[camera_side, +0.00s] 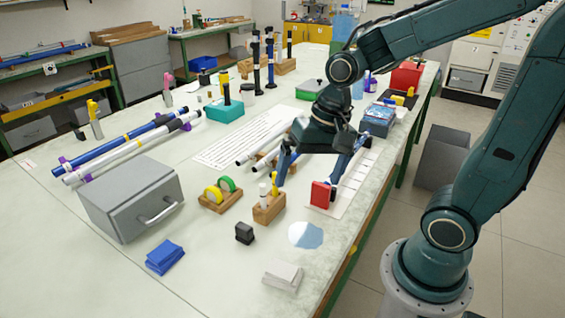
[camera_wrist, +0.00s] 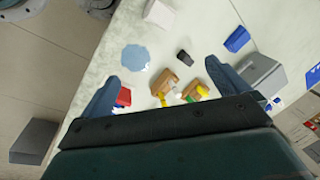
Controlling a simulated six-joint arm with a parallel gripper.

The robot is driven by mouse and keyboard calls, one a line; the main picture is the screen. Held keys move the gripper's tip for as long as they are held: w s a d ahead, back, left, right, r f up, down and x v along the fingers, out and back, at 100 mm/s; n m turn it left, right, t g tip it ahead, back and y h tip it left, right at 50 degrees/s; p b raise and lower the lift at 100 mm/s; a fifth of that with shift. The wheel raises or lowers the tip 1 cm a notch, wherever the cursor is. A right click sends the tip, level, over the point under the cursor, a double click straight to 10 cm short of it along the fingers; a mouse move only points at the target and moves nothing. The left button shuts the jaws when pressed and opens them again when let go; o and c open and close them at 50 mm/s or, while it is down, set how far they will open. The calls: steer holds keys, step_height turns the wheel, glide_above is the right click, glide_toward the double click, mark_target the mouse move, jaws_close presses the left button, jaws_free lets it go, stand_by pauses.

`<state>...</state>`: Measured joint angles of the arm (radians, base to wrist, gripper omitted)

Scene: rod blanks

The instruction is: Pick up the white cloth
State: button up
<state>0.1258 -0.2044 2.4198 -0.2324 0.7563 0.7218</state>
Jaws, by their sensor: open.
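The white cloth (camera_side: 283,276) is a small folded stack lying flat near the front edge of the table. In the wrist view the white cloth (camera_wrist: 159,14) is at the top edge. My gripper (camera_side: 309,182) is above the table, farther back than the cloth and apart from it. Its blue fingers are spread wide with nothing between them. The wrist view also shows my open gripper (camera_wrist: 160,73), with the cloth beyond the fingertips.
A light-blue puddle-like patch (camera_side: 306,235) lies between gripper and cloth. A black block (camera_side: 244,233), blue folded cloth (camera_side: 164,257), wooden tape holder (camera_side: 220,198), wooden block (camera_side: 268,208), red box (camera_side: 320,194) and grey drawer box (camera_side: 130,200) stand around. Bare tabletop surrounds the cloth.

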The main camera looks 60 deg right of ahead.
steer(key=w+a+f+m+g+y, duration=0.1)
steer(key=w+f+m+g+y, duration=0.1)
steer(key=f+m, duration=0.6)
steer(key=shift+w+f+g+y, duration=0.45)
steer(key=shift+w+f, duration=0.3)
steer(key=shift+f, duration=0.45)
steer(key=shift+a+f, duration=0.1)
steer(key=shift+a, duration=0.05)
glide_toward(283, 267)
steer(key=shift+x, duration=2.35)
steer(key=shift+x, duration=2.6)
steer(key=shift+c, duration=0.2)
steer(key=c, duration=0.9)
